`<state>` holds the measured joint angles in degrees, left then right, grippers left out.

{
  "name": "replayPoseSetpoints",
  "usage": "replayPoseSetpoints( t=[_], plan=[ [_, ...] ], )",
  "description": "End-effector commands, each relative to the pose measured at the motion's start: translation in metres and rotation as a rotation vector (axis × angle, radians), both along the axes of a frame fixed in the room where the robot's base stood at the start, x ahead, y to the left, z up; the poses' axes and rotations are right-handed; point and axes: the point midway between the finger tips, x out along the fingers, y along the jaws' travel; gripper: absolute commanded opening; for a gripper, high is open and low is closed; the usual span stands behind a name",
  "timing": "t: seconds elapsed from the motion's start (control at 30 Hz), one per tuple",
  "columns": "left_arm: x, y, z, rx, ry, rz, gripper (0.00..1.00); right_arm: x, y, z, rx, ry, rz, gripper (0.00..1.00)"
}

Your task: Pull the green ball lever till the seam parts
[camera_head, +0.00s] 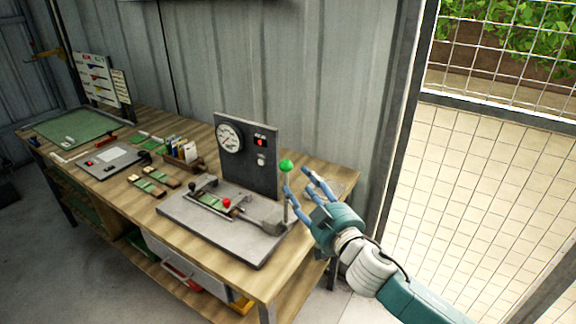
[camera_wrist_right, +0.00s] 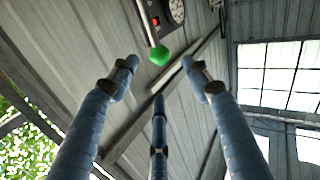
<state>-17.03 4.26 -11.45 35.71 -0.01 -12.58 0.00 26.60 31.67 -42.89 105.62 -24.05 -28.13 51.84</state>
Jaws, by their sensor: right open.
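The green ball (camera_head: 286,165) tops a thin upright lever on the grey test rig (camera_head: 228,222), which stands on the wooden bench. My right gripper (camera_head: 306,180) is open, just to the right of the lever, with its blue fingers pointing toward it. In the right wrist view the green ball (camera_wrist_right: 159,55) shows beyond the tips of my spread fingers (camera_wrist_right: 160,85), with nothing between them. A green sample strip (camera_head: 212,202) lies in the rig between clamps, beside a red knob (camera_head: 226,203). My left gripper is not in view.
A panel with a round gauge (camera_head: 229,137) and a red button stands behind the rig. Small sample pieces (camera_head: 148,186), a card box (camera_head: 183,150), a grey device (camera_head: 110,160) and a green mat (camera_head: 75,128) lie further left. A wire mesh fence (camera_head: 500,60) is at right.

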Motion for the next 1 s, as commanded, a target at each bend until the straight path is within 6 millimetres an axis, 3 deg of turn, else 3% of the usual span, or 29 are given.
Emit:
replayPoseSetpoints(
  t=[0.17, 0.6, 1.0],
  plan=[
    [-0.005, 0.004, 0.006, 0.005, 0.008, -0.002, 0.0, 0.017, 0.006, 0.005, 0.0, -0.003, -0.001, 0.48],
    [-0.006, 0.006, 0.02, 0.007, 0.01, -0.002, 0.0, 0.086, 0.032, 0.003, 0.001, -0.003, 0.0, 0.48],
    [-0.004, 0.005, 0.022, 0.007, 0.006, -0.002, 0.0, 0.1, 0.037, 0.001, 0.001, -0.002, 0.0, 0.48]
  ],
)
